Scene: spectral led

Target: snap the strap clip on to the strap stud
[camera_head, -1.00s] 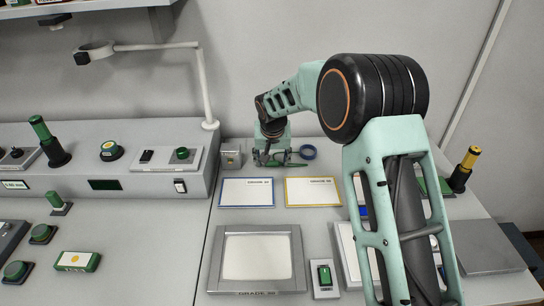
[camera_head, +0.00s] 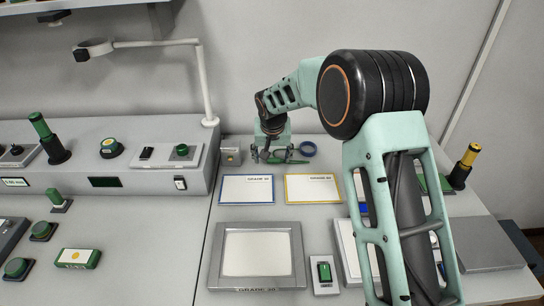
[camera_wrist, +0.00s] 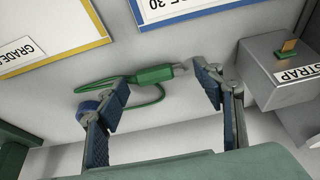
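The green strap clip (camera_wrist: 154,75) lies on the table with a metal tip at its right end and a thin green cord looping below it. My gripper (camera_wrist: 162,90) is open above it, with one finger on either side of the clip's length. In the head view this box (camera_head: 231,154) is left of my gripper.
A blue ring (camera_head: 307,149) lies right of my gripper, partly hidden behind a finger in the wrist view. A blue-edged card (camera_head: 246,190) and a yellow-edged card (camera_head: 312,190) lie in front. A grey console (camera_head: 85,170) with green buttons stands to the left.

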